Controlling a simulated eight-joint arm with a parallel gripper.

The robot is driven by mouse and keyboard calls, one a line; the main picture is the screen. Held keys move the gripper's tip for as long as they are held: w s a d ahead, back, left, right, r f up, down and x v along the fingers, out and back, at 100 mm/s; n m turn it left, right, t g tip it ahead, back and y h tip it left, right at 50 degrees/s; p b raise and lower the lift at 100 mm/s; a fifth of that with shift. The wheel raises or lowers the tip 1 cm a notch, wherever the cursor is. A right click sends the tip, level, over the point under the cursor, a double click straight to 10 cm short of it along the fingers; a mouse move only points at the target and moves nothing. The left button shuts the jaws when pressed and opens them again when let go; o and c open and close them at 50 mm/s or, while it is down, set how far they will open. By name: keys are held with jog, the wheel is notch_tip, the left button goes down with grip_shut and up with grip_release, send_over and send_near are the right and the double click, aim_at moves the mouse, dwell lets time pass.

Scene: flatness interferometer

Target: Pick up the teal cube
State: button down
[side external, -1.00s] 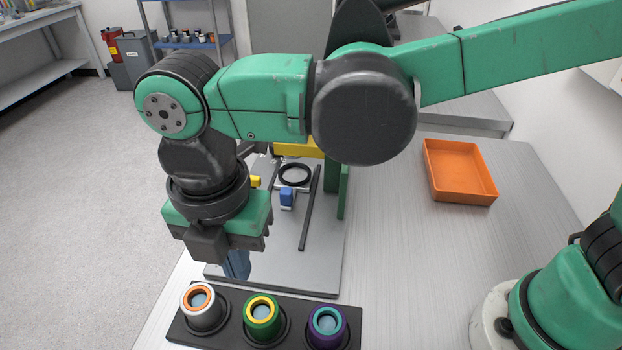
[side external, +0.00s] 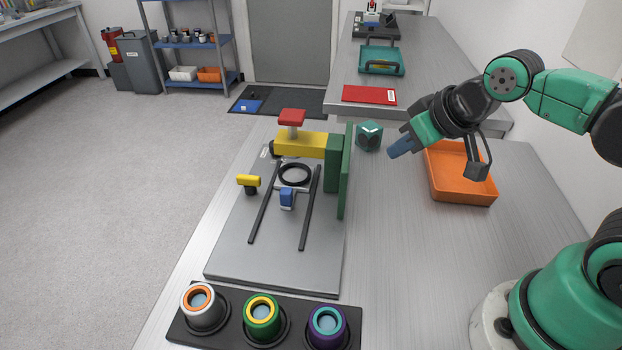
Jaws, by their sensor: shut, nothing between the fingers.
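The teal cube (side external: 369,136) sits on the table just behind the green upright plate of the interferometer, with pale markings on its faces. My gripper (side external: 393,153) is to the right of the cube and a little nearer the camera, with its blue fingertips pointing left and down toward the cube's side. The fingers look shut and hold nothing. A small gap shows between the fingertips and the cube in this view.
An orange tray (side external: 461,200) lies under and right of my gripper. The interferometer's green plate (side external: 345,180) and yellow block (side external: 301,145) stand left of the cube. Several ringed cylinders sit in a black holder (side external: 290,344) in front.

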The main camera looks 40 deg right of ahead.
jog(key=shift+c, duration=0.4)
grip_release()
jog(key=g, duration=0.5)
send_over(370, 126)
jog(key=s+a, duration=0.3)
jog(key=a, duration=0.2)
jog(key=w+d+f, duration=0.1)
jog(key=f, duration=0.1)
jog(key=w+d+f+g, duration=0.1)
jog(key=d+f, duration=0.1)
jog(key=w+d+f+g, duration=0.1)
jog(key=f, duration=0.1)
jog(key=shift+d+f, duration=0.3)
jog(key=shift+f, duration=0.05)
jog(key=shift+d+f, duration=0.25)
jog(key=shift+f, duration=3)
